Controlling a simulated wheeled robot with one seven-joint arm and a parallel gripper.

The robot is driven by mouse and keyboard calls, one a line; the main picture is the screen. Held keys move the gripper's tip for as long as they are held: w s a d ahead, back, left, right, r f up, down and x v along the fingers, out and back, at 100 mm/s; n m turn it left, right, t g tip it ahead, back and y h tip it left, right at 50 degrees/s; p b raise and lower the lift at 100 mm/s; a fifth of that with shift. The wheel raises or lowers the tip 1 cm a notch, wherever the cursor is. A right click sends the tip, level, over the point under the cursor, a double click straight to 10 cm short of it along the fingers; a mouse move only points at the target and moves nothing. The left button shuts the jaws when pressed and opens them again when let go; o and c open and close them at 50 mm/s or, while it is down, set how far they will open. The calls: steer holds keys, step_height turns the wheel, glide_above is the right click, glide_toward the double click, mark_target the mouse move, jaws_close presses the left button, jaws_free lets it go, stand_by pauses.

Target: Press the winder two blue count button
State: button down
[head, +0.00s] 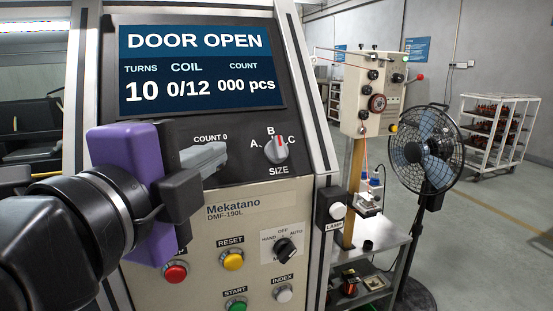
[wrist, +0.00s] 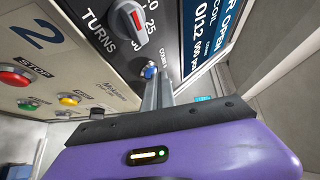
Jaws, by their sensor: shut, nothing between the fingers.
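The winder two panel carries a big "2" (wrist: 40,34) in the wrist view. The blue count button (wrist: 148,72) shows there beside the "COUNT 0" label, just left of my fingertips. My gripper (wrist: 160,82) is shut and empty, its grey fingers pointing at the panel close to the button. I cannot tell whether they touch it. In the head view, my gripper (head: 222,150) is in front of the panel below "COUNT 0", and the button is hidden behind it. The display (head: 196,68) reads DOOR OPEN, turns 10, coil 0/12, count 000 pcs.
The size knob (head: 277,149) is right of my fingers. The turns knob (wrist: 128,22) is near them. Below are a red button (head: 174,272), yellow reset button (head: 233,260) and mode switch (head: 286,249). A fan (head: 425,150) stands to the right.

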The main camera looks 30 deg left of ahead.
stand_by(0.4)
steer(key=shift+s+d+r, duration=0.15)
steer(key=shift+d+r, duration=0.05)
steer(key=s+d+r+p, duration=0.1)
steer(key=s+d+r, duration=0.2)
steer(key=shift+s+d+r, duration=0.15)
steer(key=shift+d+r, duration=0.1)
steer(key=shift+d, duration=0.15)
stand_by(0.4)
